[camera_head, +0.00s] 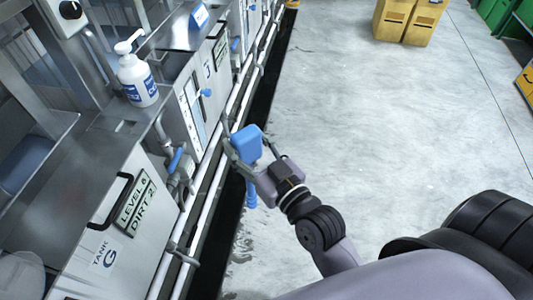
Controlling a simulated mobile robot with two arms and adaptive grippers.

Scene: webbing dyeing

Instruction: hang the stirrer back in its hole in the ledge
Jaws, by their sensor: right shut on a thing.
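My right gripper (247,151) is shut on a blue block-shaped piece (246,143), which looks like the top of the stirrer. A narrow blue piece (251,195) shows below the gripper; the link between the two is hidden. The gripper is over the floor edge, to the right of the tank fronts and apart from the steel ledge (118,116). I cannot make out the hole in the ledge. My left gripper is not in view.
A white pump bottle (137,75) stands on the ledge. White pipes (205,185) and blue-handled valves (176,160) run along the tank fronts, close to the gripper's left. The concrete floor (380,110) is clear.

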